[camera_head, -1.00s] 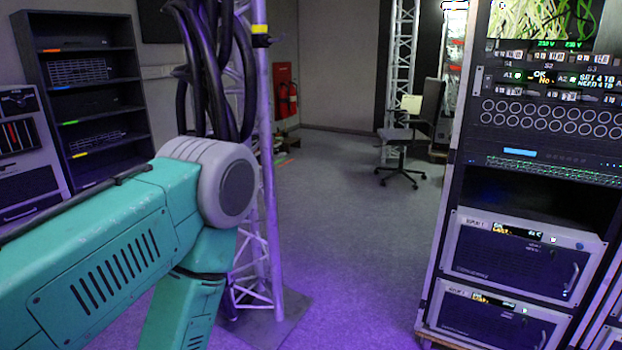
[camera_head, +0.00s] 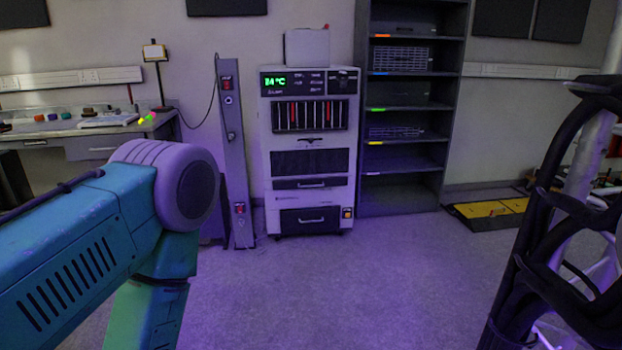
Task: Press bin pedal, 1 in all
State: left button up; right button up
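No pedal bin can be made out in the head view. My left arm comes in from the left as a teal link with a grey-purple joint, and it hides part of the floor and the desk's lower area. Its gripper is out of the picture. My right arm and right gripper are not in view.
A truss tower with black cables (camera_head: 550,220) stands close on the right. A white equipment cabinet (camera_head: 310,160), dark shelf rack (camera_head: 408,110), leaning metal post (camera_head: 234,150) and desk (camera_head: 90,125) line the wall. A yellow-black ramp (camera_head: 490,212) lies right. The middle floor (camera_head: 330,290) is clear.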

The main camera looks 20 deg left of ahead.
aim_at(202, 242)
jog(key=i+j+u, duration=0.2)
jog(key=i+u, duration=0.15)
jog(key=i, duration=0.25)
jog(key=i+u, duration=0.4)
jog(key=i, duration=0.25)
jog(key=i+l+u, duration=0.15)
jog(key=i+u, duration=0.2)
jog(key=i, duration=0.3)
jog(key=i+u, duration=0.35)
jog(key=i+l+u, duration=0.1)
jog(key=i+u, duration=0.2)
jog(key=i, duration=0.25)
